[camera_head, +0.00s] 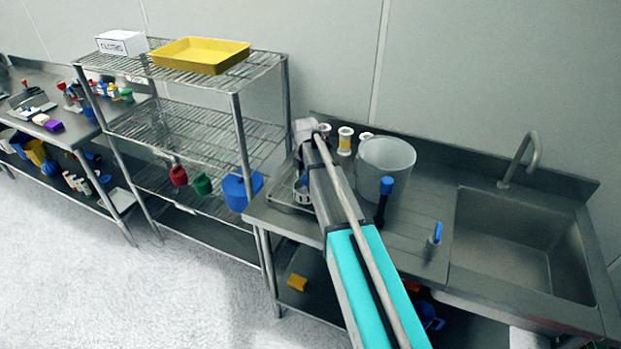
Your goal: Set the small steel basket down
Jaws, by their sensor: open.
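A small steel basket (301,196) stands upright on a shallow steel tray (283,203) at the left end of the sink bench. My arm reaches up from the bottom of the view and its light grey end joint is above the tray. My gripper (303,180) shows only as a small dark part close above the basket, mostly hidden behind the arm. It is open. I cannot tell whether its fingers still touch the basket. The arm covers the basket's right side.
A large translucent bucket (388,170) and several white-and-brown spools (345,141) stand right of the arm. A blue-handled tool (383,200) is in front of the bucket. The sink (525,240) is at right. A wire rack (190,130) stands left, with a yellow tray (200,55) on top.

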